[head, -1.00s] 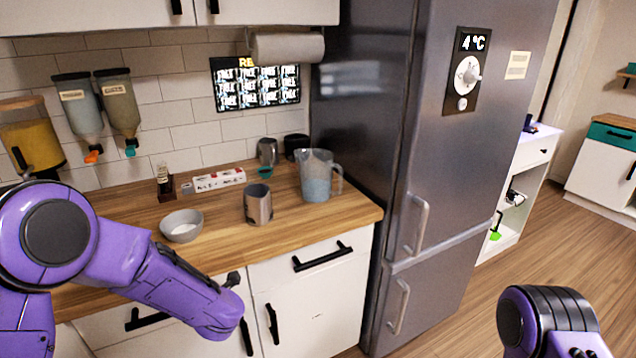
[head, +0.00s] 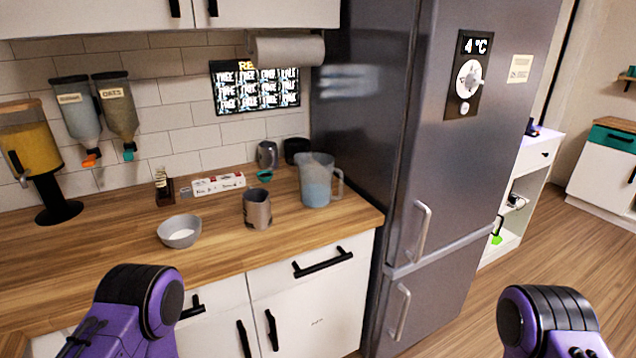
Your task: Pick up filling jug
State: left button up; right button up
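A clear jug (head: 316,181) with bluish contents and a handle on its right stands upright on the wooden counter (head: 110,243), near the fridge. It may be the filling jug; no label on it can be read. A grey metal cup (head: 257,209) stands in front of it to the left. My two purple arms show only in part at the bottom of the view, left and right, well apart from the jug. Neither gripper's fingers can be seen.
A grey bowl (head: 180,229) sits left of the cup. A white box (head: 218,184), a dark mug (head: 268,155) and a black container (head: 296,149) stand behind. The tall fridge (head: 440,150) bounds the counter on the right. The left front of the counter is clear.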

aim_at(315, 171)
jog(key=i, duration=0.85)
